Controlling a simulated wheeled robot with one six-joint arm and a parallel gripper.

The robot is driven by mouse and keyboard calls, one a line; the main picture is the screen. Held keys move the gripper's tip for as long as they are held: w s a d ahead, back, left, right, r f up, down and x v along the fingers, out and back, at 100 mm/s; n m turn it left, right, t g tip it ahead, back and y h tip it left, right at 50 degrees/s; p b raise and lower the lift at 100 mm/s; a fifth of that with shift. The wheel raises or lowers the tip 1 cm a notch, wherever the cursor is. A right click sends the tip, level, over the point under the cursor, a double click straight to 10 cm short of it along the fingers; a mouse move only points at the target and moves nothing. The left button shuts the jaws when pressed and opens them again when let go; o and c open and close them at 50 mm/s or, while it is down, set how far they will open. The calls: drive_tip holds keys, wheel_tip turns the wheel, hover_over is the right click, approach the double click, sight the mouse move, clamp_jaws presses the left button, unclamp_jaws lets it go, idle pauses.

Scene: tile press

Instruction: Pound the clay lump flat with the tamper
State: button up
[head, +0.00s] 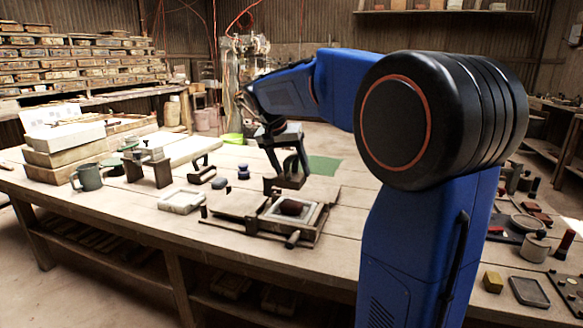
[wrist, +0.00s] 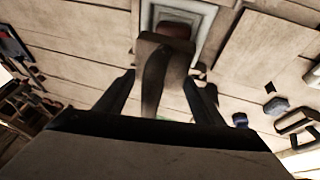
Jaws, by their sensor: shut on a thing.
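The clay lump (head: 291,207) is reddish brown and sits in a pale square mould (head: 312,216) on the wooden table. My gripper (head: 287,160) is shut on the tamper (head: 284,183), whose brown block hangs below the fingers, just behind the mould in the head view. In the wrist view the tamper's curved handle (wrist: 155,82) runs between the two dark fingers. Its block covers part of the clay lump (wrist: 173,29) in that view. The tamper appears raised and apart from the clay; the exact gap is unclear.
A pale tray (head: 181,201), a grey mug (head: 88,177) and small dark blue pieces (head: 243,171) stand left of the mould. A green mat (head: 323,165) lies behind. Stacked boxes (head: 65,145) fill the table's left end. The table's front left is clear.

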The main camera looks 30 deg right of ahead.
drive_tip(key=shift+f, duration=0.3)
wheel_tip(320, 180, down, 6)
drive_tip(key=shift+r, duration=0.15)
drive_tip(key=shift+f, duration=0.3)
drive_tip(key=shift+c, duration=1.3)
wheel_tip(320, 180, up, 6)
drive_tip(key=shift+f, duration=0.1)
drive_tip(key=shift+w+d+f, duration=0.1)
drive_tip(key=shift+w+d, duration=0.1)
drive_tip(key=shift+d, duration=0.3)
